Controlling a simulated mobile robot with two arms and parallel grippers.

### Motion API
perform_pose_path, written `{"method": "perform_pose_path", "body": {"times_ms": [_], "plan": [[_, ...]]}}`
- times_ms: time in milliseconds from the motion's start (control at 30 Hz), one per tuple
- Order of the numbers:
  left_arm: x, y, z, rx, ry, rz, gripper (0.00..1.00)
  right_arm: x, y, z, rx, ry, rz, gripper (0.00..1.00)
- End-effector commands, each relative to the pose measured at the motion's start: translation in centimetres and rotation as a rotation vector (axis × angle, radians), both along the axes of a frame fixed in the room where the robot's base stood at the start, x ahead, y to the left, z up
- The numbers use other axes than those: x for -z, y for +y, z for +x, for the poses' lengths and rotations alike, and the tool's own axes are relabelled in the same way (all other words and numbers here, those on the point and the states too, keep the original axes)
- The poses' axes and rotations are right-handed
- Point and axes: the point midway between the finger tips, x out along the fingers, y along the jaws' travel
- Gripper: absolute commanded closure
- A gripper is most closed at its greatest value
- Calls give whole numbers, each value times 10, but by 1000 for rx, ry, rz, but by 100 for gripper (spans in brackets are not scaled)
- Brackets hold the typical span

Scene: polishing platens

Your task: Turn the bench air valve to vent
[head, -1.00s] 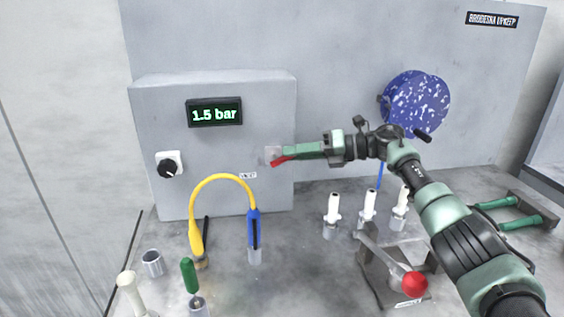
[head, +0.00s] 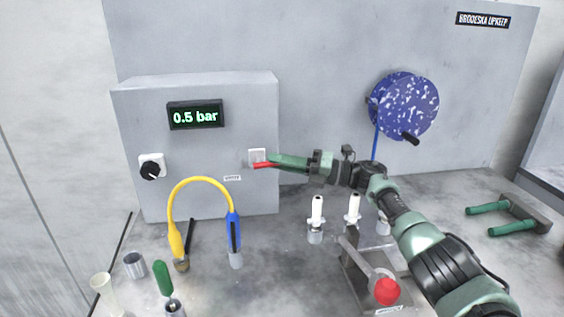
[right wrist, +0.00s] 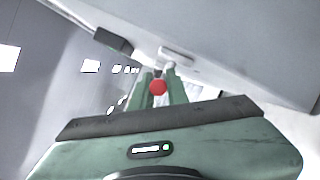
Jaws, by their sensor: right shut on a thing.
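The air valve (head: 257,154) is a pale plate with a red lever (head: 262,164) on the right part of the grey box's front. The lever lies close to level in the head view. My right gripper (head: 273,161) is shut on the red lever. In the right wrist view the red lever end (right wrist: 158,88) shows between the two green fingers. The pressure display (head: 195,115) on the box reads 0.5 bar. A small label (head: 232,178) sits below and left of the valve, too small to read surely. My left gripper is not in view.
A black knob (head: 151,169) is at the box's left. A yellow hose (head: 200,181) arches in front of it. A blue speckled disc (head: 405,106) hangs on the back panel.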

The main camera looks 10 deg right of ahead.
Motion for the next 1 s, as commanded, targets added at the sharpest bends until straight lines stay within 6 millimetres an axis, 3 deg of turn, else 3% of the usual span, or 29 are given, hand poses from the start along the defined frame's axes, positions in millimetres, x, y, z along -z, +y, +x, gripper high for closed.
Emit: {"method": "perform_pose_path", "body": {"times_ms": [100,133,200,533,667,1000], "plan": [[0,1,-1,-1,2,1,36,1,0,0,1,1,-2,100],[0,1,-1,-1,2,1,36,1,0,0,1,1,-2,82],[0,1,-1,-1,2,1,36,1,0,0,1,1,-2,63],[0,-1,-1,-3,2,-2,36,0,0,0,1,0,-2,63],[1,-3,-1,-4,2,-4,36,-11,-1,1,2,-3,-3,63],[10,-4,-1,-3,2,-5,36,-87,-1,0,0,-7,-1,63]]}}
